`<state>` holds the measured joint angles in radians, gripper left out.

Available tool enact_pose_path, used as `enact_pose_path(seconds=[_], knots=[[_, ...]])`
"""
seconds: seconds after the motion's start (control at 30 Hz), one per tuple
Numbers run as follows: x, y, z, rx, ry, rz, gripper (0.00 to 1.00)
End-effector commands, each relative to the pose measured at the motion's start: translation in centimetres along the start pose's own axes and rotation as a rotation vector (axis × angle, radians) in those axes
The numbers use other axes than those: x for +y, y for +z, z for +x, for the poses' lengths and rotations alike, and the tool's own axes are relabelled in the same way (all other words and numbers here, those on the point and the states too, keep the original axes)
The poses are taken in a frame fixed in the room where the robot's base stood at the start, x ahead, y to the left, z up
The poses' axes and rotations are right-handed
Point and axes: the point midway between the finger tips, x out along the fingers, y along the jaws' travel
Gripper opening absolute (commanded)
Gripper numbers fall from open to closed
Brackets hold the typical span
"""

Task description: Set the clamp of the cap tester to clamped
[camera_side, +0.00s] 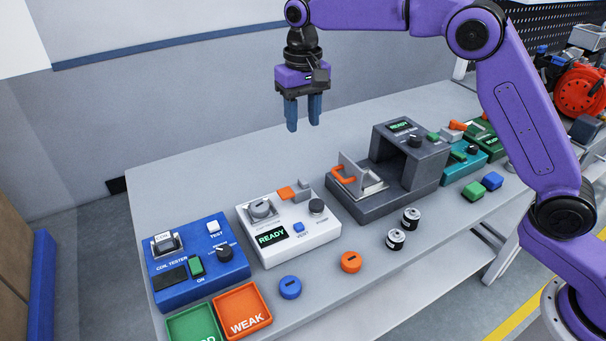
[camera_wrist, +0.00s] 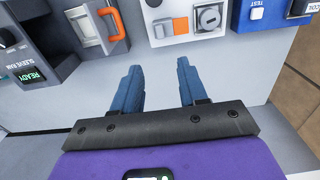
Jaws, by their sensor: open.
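The cap tester appears to be the white box (camera_side: 272,248) with a green READY display, a blue button and a dark knob. It also shows at the top of the wrist view (camera_wrist: 190,38). A round grey slotted piece (camera_side: 261,209) sits on its top left. Beside that are an orange block (camera_side: 287,193) and a grey block (camera_side: 305,188), which may be the clamp; I cannot tell its setting. They also show in the wrist view, orange (camera_wrist: 180,25) and grey (camera_wrist: 163,28). My gripper (camera_side: 303,124) is open and empty, raised above the table and apart from the tester.
The blue coil tester (camera_side: 190,283) stands left of the white box. A dark grey machine (camera_side: 400,170) with an orange handle (camera_side: 345,175) stands right. Blue (camera_side: 290,287) and orange (camera_side: 351,262) discs, two cylinders (camera_side: 396,239) and WEAK tray (camera_side: 243,310) lie in front. The table behind is clear.

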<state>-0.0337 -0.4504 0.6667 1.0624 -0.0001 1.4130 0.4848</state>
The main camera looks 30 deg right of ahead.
Motion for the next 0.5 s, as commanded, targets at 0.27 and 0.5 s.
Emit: enact_pose_path(seconds=[0.27, 0.5], knots=[[0.1, 0.1, 5.3, -0.004, 0.002, -0.001, 0.43], [0.1, 0.1, 9.8, -0.004, 0.002, 0.0, 0.43]])
